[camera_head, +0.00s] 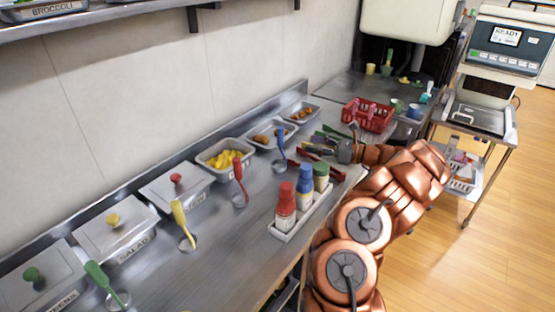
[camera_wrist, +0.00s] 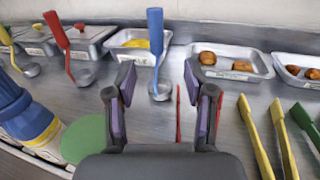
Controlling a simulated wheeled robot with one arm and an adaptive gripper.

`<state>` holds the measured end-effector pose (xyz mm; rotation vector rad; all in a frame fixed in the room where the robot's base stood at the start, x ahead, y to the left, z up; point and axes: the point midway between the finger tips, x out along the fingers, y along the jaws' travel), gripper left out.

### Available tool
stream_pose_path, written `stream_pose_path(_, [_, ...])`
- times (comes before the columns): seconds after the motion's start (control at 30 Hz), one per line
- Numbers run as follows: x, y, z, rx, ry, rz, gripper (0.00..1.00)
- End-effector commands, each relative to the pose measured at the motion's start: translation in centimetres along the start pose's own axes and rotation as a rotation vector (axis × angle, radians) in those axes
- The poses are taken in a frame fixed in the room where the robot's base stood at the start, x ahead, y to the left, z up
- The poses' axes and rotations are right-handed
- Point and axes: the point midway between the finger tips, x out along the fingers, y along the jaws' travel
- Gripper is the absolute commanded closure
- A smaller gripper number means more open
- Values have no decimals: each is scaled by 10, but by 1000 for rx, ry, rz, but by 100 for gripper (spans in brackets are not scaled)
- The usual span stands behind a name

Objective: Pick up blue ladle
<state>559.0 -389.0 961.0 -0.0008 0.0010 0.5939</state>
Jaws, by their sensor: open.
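The blue ladle (camera_head: 281,146) stands with its handle upright on the steel counter, in front of the trays and to the left of my gripper (camera_head: 322,148) in the head view. In the wrist view the blue ladle (camera_wrist: 155,38) is straight ahead. Its bowl (camera_wrist: 160,92) shows between the two fingertips of my gripper (camera_wrist: 160,84) but lies beyond them, apart from the fingers. My gripper is open and empty.
A red ladle (camera_wrist: 62,40) and a yellow ladle (camera_head: 181,217) stand to the left. Sauce bottles (camera_head: 304,184) stand in a white caddy near the front edge. Tongs (camera_wrist: 255,135) lie right of my gripper. Food trays (camera_wrist: 232,66) line the back.

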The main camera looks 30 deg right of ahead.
Motion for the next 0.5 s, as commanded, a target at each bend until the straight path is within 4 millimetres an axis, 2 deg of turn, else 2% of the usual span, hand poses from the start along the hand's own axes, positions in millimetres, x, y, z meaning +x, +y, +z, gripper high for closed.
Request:
stream_pose_path(0.03, [2,1,-12,1,0,4,47])
stream_pose_path(0.23, [9,1,-14,3,-2,5,47])
stream_pose_path(0.5, [51,3,-12,4,-2,8,47])
